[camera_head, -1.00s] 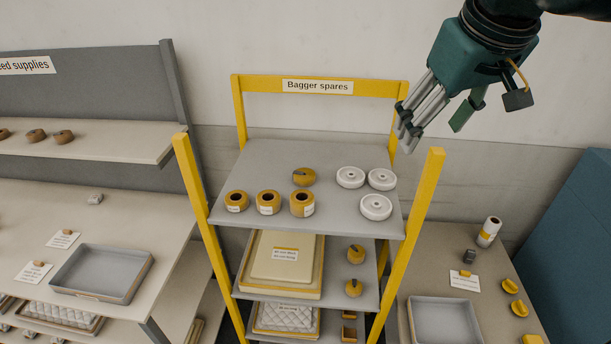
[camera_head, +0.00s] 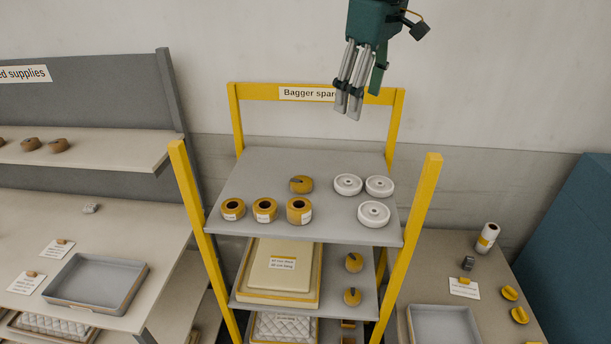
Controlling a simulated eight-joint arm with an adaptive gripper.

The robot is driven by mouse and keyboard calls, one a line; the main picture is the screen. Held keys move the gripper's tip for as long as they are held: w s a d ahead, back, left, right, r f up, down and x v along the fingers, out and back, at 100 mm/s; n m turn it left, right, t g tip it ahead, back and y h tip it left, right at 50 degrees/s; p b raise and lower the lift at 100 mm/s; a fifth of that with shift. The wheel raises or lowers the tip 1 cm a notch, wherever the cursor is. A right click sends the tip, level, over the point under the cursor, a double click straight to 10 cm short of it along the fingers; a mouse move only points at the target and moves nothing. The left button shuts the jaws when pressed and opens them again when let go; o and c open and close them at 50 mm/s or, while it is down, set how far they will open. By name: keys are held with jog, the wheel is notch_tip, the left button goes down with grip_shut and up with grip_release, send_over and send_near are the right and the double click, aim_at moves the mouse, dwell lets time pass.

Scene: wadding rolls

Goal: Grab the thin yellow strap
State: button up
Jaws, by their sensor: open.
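My gripper (camera_head: 364,98) is open and empty, pointing down in front of the wall above the back of the yellow-framed rack. On the rack's grey top shelf stand three yellow rolls with dark cores and white labels: a left roll (camera_head: 232,212), a middle roll (camera_head: 264,213) and a taller right roll (camera_head: 299,214). Behind the right roll lies a yellow coil (camera_head: 301,184) with a dark patch on top. I cannot tell which of these is the thin yellow strap. My gripper is well apart from all of them and touches nothing.
Three white wheels (camera_head: 373,214) lie on the right of the top shelf. Yellow posts (camera_head: 413,250) and a sign bar (camera_head: 262,91) frame the rack. Two yellow round items (camera_head: 353,262) sit one shelf down. A grey tray (camera_head: 95,280) lies on the left bench.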

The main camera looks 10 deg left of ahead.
jog(key=w+a+f+n+g, duration=0.1)
jog(key=w+a+f+n, duration=0.2)
jog(key=w+a, duration=0.35)
jog(key=w+a+f+n+g, duration=0.25)
jog(key=w+a, duration=0.25)
jog(key=a, duration=0.3)
send_near(301, 181)
jog(key=shift+s+f+n+t+h+b, duration=0.25)
jog(key=shift+s+f+t+h+b, duration=0.1)
jog(key=shift+s+t+b, duration=0.1)
jog(key=shift+f, duration=1.3)
jog(key=shift+a+f+p, duration=0.15)
jog(key=shift+f+p, duration=0.15)
jog(key=shift+f, duration=0.95)
jog(key=shift+a+f+p, duration=0.1)
jog(key=shift+f+p, duration=0.15)
jog(key=shift+f, duration=1.05)
jog(key=shift+c, duration=0.3)
